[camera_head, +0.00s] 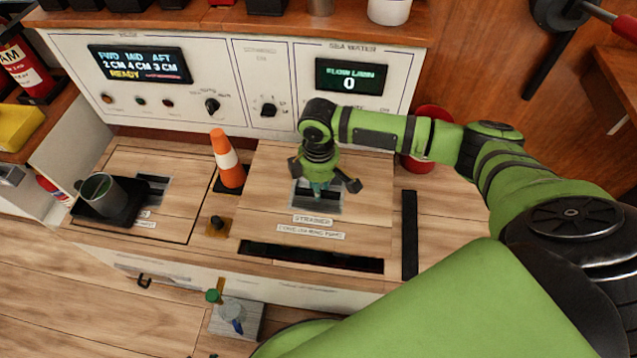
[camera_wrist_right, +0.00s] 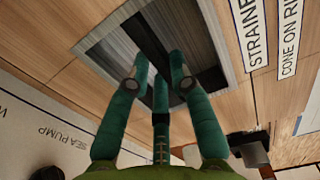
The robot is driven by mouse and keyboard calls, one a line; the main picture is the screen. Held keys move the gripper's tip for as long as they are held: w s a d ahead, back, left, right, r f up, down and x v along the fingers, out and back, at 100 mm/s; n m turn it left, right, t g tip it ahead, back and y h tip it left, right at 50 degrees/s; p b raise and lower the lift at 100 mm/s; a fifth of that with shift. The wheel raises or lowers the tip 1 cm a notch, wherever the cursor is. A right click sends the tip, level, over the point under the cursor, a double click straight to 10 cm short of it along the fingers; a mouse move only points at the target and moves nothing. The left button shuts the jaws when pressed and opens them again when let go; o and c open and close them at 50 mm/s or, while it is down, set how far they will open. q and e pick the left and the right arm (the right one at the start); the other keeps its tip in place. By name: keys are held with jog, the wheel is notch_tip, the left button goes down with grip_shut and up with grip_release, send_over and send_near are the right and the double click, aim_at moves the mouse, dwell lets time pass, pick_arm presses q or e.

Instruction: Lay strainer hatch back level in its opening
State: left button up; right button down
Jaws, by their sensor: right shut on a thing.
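The strainer hatch (camera_head: 270,203) is a light wooden panel with a STRAINER label and a recessed metal pull. It shows in the head view at the centre, and closer in the right wrist view (camera_wrist_right: 60,45). A dark gap (camera_head: 310,258) lies along its front edge, and a dark strip (camera_head: 409,235) runs to its right. I cannot tell whether the hatch is fully level. My right gripper (camera_head: 320,190) points down into the pull recess. In the wrist view its green fingers (camera_wrist_right: 160,78) are closed on the pull. My left gripper is not in view.
An orange and white cone (camera_head: 228,165) stands just left of the hatch. A mug (camera_head: 100,190) sits on a black tray on the left panel. A console (camera_head: 250,85) with displays and knobs rises behind. A red container (camera_head: 430,125) stands behind my right arm.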

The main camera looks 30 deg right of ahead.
notch_tip(320, 180, down, 2)
jog(key=shift+w+b, duration=0.1)
jog(key=shift+b, duration=0.45)
jog(key=shift+f+b, duration=0.35)
jog(key=shift+f, duration=0.4)
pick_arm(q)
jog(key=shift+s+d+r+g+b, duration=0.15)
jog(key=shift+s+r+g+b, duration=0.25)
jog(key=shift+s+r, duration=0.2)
pick_arm(e)
jog(key=shift+f, duration=1)
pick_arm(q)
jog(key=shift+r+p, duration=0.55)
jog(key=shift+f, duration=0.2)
pick_arm(e)
jog(key=shift+f, duration=0.4)
jog(key=shift+f+b, duration=1.1)
jog(key=shift+f, duration=0.85)
jog(key=c, duration=1)
grip_release()
jog(key=shift+c, duration=0.2)
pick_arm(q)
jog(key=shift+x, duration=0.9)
pick_arm(e)
notch_tip(320, 180, up, 12)
jog(key=shift+r, duration=0.1)
